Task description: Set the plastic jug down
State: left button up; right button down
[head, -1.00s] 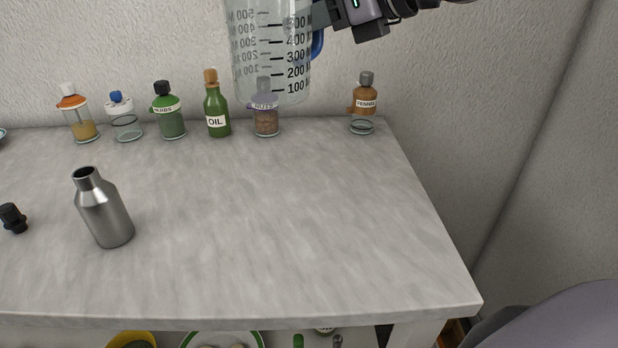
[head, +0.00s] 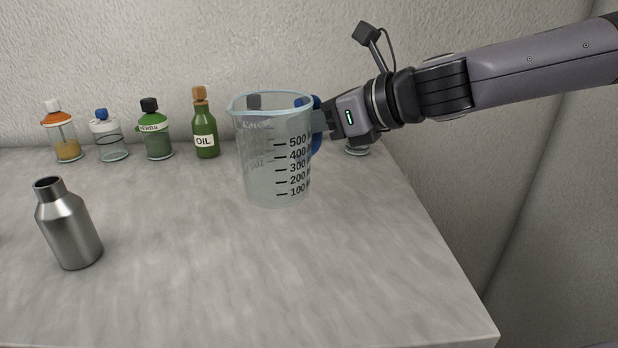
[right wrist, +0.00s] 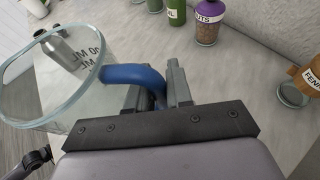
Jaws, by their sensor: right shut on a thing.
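The plastic jug (head: 262,165) is clear, with black measuring marks and a blue handle. It is upright over the back right part of the grey counter (head: 200,270). My right gripper (head: 326,122) is shut on the blue handle (right wrist: 135,74) at the jug's right side. In the right wrist view the jug's rim (right wrist: 75,112) and the handle between my fingers show. Whether the jug's base touches the counter or hangs slightly above it, I cannot tell. My left gripper is not in view.
A steel bottle (head: 70,228) stands at the left. A green oil bottle (head: 205,128) and several jars line the back wall. The nuts jar (right wrist: 207,22) and fennel jar (right wrist: 297,88) stand near my right gripper. The front middle of the counter is clear.

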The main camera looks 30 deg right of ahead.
jog(key=shift+f+b, duration=1.2)
jog(key=shift+f, duration=2.1)
jog(key=shift+f, duration=0.2)
jog(key=c, duration=1)
grip_release()
jog(key=shift+r, duration=0.1)
jog(key=shift+r, duration=0.1)
